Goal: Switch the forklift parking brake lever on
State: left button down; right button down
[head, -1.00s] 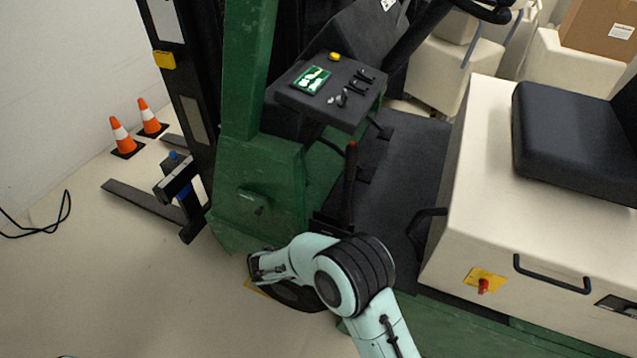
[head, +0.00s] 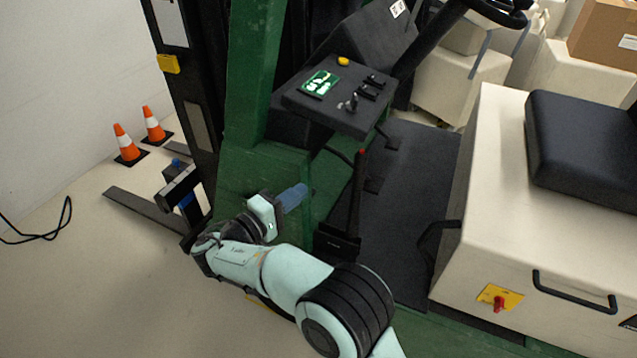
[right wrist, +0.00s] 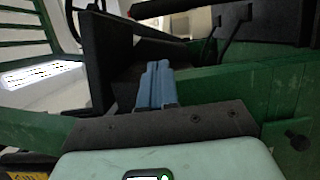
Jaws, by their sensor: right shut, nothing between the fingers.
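The parking brake lever (head: 355,205) is a black upright bar with a red tip, standing on a dark base at the edge of the forklift's floor. It leans slightly in the head view. My right gripper (head: 305,190) has blue fingers, shut and empty. It is to the left of the lever in the head view, in front of the green body, with a visible gap between them. My left gripper is not in view.
The green forklift post (head: 252,75) rises behind my right gripper. A dark control console (head: 320,112) overhangs the area above the lever. The cream seat box (head: 475,200) stands to the right, with the dark floor (head: 405,190) open between. Two orange cones (head: 125,143) stand far left.

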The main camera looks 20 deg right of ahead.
jog(key=s+d+x, duration=0.1)
jog(key=s+x, duration=0.1)
jog(key=x, duration=1)
jog(key=shift+s+p, duration=0.3)
jog(key=shift+p, duration=0.05)
jog(key=shift+d, duration=0.1)
